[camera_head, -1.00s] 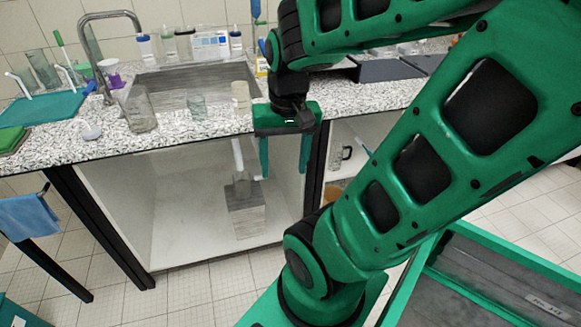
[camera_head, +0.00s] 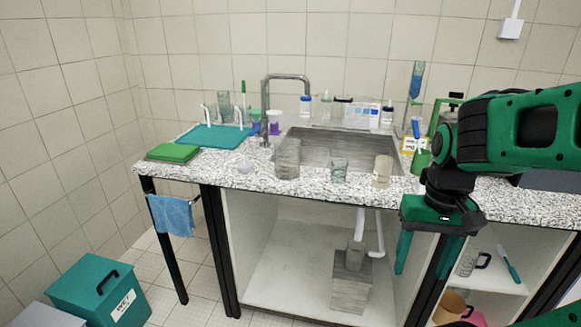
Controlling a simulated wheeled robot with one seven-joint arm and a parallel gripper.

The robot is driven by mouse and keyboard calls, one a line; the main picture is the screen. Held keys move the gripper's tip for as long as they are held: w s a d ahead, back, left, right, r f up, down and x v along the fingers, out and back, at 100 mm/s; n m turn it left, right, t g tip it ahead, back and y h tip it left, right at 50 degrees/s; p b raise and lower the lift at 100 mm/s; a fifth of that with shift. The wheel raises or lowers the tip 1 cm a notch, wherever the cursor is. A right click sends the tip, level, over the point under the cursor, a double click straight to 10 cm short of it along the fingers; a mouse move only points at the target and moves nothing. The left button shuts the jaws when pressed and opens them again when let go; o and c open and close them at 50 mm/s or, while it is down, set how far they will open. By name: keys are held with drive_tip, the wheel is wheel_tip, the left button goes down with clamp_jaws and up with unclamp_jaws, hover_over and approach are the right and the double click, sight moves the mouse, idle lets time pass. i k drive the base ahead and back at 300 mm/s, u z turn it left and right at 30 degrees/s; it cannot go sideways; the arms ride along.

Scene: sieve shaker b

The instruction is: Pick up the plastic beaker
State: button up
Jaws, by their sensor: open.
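Several beaker-like vessels are in view, and I cannot tell for sure which is the plastic beaker. A tall clear ribbed vessel (camera_head: 287,160), a short clear beaker (camera_head: 339,171) and a cream-coloured beaker (camera_head: 382,171) stand along the counter's front, before the sink. A greyish beaker (camera_head: 356,254) stands on a grey block inside the open cabinet. My gripper (camera_head: 420,272) is open and empty, fingers pointing down, in front of the cabinet's right side. It is right of these vessels and apart from them.
The sink (camera_head: 345,147) with its tap (camera_head: 265,105) lies behind the vessels. A white pipe (camera_head: 378,235) hangs in the cabinet. A teal bin (camera_head: 96,287) stands on the floor. A jug (camera_head: 467,263) stands on the right shelf.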

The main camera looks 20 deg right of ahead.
sight(287, 150)
drive_tip(key=z, duration=0.65)
drive_tip(key=k, duration=0.3)
drive_tip(key=z, duration=0.35)
drive_tip(key=i, duration=1)
